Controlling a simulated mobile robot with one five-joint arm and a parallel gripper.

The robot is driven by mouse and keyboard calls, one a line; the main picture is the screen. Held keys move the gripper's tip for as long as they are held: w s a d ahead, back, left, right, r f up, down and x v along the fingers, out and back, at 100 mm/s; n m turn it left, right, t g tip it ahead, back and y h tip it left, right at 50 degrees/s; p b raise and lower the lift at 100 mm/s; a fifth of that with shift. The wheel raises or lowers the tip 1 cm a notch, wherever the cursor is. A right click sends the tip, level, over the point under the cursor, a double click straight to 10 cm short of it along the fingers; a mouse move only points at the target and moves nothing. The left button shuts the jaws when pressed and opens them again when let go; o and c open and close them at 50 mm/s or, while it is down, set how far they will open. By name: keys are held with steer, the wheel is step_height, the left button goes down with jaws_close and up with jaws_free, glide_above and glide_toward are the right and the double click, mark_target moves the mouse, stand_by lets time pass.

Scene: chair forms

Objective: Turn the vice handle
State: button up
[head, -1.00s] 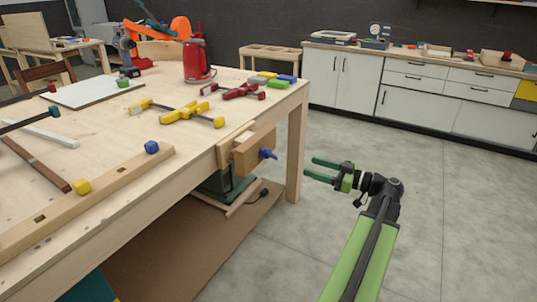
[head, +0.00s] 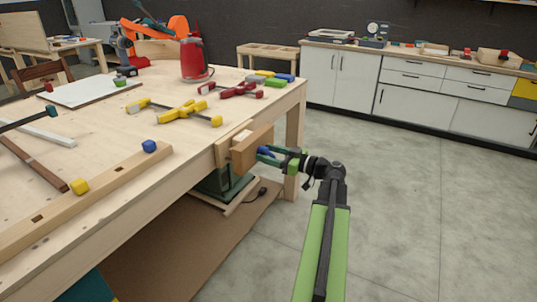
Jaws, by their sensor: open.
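A wooden vice (head: 250,151) is mounted on the side of the workbench near its right corner. Its blue handle (head: 265,152) sticks out to the right from the front of the jaw. My gripper (head: 268,155) is open, with its green fingers pointing left at the handle. The fingers overlap the handle in the picture, one in front of or just above it and one below. I cannot tell whether they touch it. Part of the handle is hidden by the fingers.
The workbench (head: 110,165) holds yellow clamps (head: 180,112), red clamps (head: 228,90) and a red canister (head: 194,60). A bench leg (head: 296,125) stands behind my gripper. White cabinets (head: 350,82) line the back wall. The grey floor at right is clear.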

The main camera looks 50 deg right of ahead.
jaws_close()
stand_by(0.3)
steer(key=shift+m, duration=0.3)
steer(key=m, duration=0.4)
steer(key=shift+f, duration=0.1)
steer(key=m, duration=0.5)
steer(key=shift+b, duration=0.3)
steer(key=m, duration=0.4)
steer(key=shift+s+a+m, duration=0.1)
steer(key=shift+m, duration=2.5)
